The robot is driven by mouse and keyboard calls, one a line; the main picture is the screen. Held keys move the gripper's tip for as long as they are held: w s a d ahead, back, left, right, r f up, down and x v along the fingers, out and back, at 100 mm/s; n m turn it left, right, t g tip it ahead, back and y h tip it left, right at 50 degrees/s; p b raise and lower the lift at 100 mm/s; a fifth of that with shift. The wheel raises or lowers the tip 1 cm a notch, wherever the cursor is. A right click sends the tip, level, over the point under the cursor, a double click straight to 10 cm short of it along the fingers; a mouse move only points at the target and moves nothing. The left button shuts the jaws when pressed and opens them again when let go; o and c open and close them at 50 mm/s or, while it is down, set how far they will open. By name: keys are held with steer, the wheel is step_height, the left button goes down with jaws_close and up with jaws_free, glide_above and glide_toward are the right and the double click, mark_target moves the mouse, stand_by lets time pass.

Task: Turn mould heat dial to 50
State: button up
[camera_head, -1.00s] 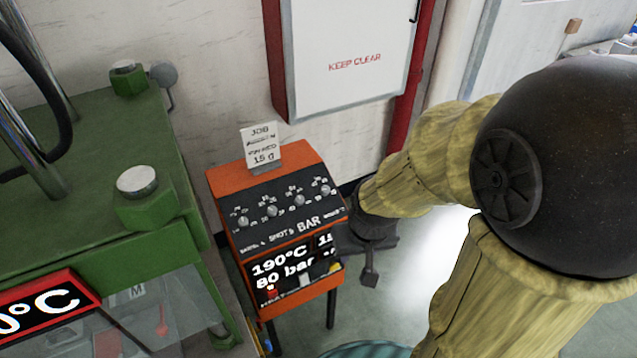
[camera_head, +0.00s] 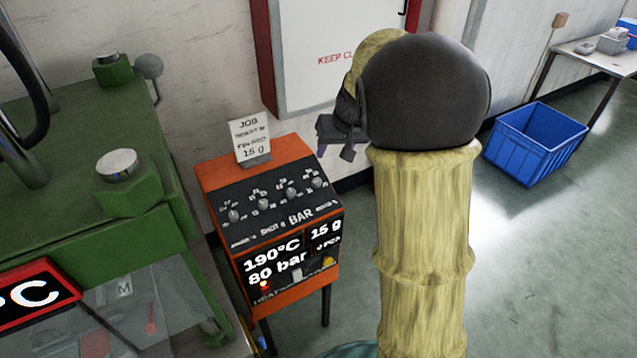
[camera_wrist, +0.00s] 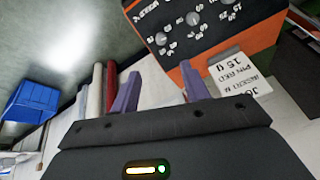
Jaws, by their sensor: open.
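The orange control box (camera_head: 215,180) stands left of centre in the head view, with a row of several small knobs on its black sloping panel. The rightmost knob (camera_head: 317,182) has a label too small to read; I cannot tell which knob is the mould heat dial. The display (camera_head: 275,262) reads 190°C, 80 bar and 15 g. My gripper (camera_head: 335,148) is behind and above the box's right side, partly hidden by my arm. In the wrist view its purple fingers (camera_wrist: 160,88) are apart and empty; knobs (camera_wrist: 160,38) show beyond them, untouched.
A job card (camera_head: 250,137) stands on the box's top rear edge. A green machine (camera_head: 80,140) is close on the left. A blue crate (camera_head: 535,140) sits on the floor at right; floor between is free.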

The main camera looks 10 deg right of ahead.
mark_target(318, 181)
steer(key=shift+w+r, duration=0.15)
steer(key=shift+w, duration=0.05)
steer(key=x, duration=1.7)
steer(key=shift+w+a, duration=0.1)
steer(key=shift+a, duration=0.05)
steer(key=c, duration=1)
